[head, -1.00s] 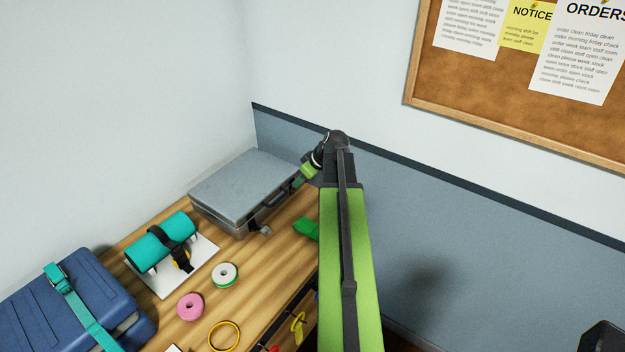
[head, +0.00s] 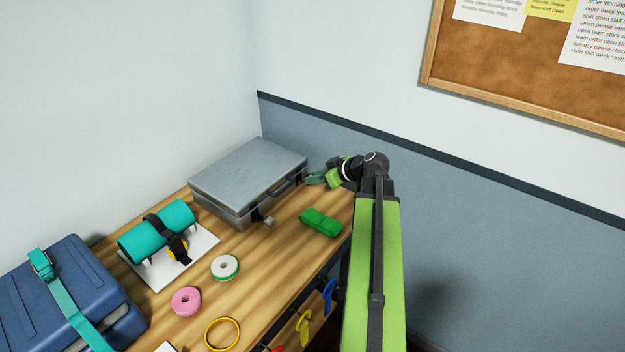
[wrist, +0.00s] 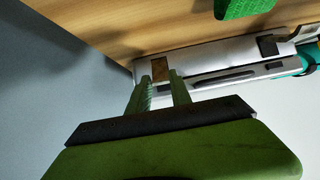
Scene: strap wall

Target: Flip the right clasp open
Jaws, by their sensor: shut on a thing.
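The grey metal case (head: 247,180) lies closed on the wooden table, with its handle (head: 287,188) on the front side. The right clasp (head: 299,181) is a small dark piece near the case's right front corner; in the wrist view it seems to be the brownish piece (wrist: 162,68) at the fingertips. My gripper (head: 311,180) is at that corner, shut on this clasp, with a finger on either side (wrist: 162,82). How far the clasp is turned cannot be told. The left clasp (head: 267,222) sticks out from the front side.
A green folded strap (head: 321,222) lies right of the case. A teal roll (head: 158,232) on a white board, tape rolls (head: 225,268) and a blue case (head: 70,290) stand to the left. Tools hang at the table's front edge. The wall is close behind.

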